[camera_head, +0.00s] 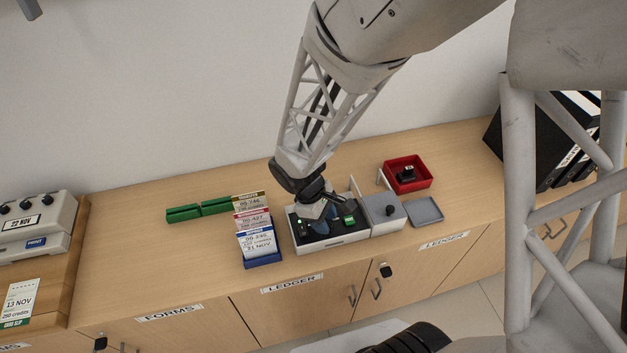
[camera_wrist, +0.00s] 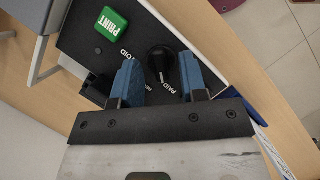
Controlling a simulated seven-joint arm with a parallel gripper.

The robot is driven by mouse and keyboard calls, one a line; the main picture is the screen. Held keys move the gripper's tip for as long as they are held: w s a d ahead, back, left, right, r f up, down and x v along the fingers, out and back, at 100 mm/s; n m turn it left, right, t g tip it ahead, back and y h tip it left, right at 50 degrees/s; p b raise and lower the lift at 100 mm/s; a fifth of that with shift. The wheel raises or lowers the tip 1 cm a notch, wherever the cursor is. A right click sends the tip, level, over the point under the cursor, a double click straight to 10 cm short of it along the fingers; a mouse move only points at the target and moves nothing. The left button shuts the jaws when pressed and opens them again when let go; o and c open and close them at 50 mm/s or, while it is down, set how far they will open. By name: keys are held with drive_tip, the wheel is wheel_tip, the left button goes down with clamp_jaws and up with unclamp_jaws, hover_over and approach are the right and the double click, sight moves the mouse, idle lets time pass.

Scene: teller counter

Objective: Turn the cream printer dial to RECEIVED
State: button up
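A pale, cream-white printer box with a black top (camera_head: 328,238) stands mid-counter. Its top shows in the wrist view with a round black dial (camera_wrist: 160,60), a green PRINT button (camera_wrist: 111,23) and white lettering, including PAID and VOID. The dial's narrow pointer end is toward the PAID lettering; RECEIVED cannot be read. My gripper (camera_head: 318,220) is low over this box. In the wrist view its two blue fingers (camera_wrist: 159,62) are open, one each side of the dial. Contact with the dial cannot be told. In the head view my gripper hides the dial.
A slip rack (camera_head: 262,261) stands left of the box, with green holders (camera_head: 200,209) behind. A grey unit (camera_head: 383,212), a red tray (camera_head: 423,166) and a grey tray (camera_head: 426,211) are to the right. Another pale printer (camera_head: 35,222) with black knobs stands far left. Counter between is clear.

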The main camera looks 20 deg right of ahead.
drive_tip(key=shift+s+d+f, duration=0.1)
drive_tip(key=shift+f, duration=0.2)
clamp_jaws()
drive_tip(key=shift+m, duration=0.3)
drive_tip(key=m, duration=0.2)
drive_tip(key=m+g+y, duration=0.1)
drive_tip(key=m, duration=0.2)
drive_tip(key=shift+d+y, duration=0.15)
drive_tip(key=shift+y, duration=0.15)
drive_tip(key=shift+f+m+g+y, duration=0.15)
drive_tip(key=shift+m+y, duration=0.3)
drive_tip(key=shift+m, duration=0.6)
drive_tip(key=shift+r+m+g+y, duration=0.1)
drive_tip(key=shift+m+g+y, duration=0.25)
drive_tip(key=shift+m, duration=0.7)
unclamp_jaws()
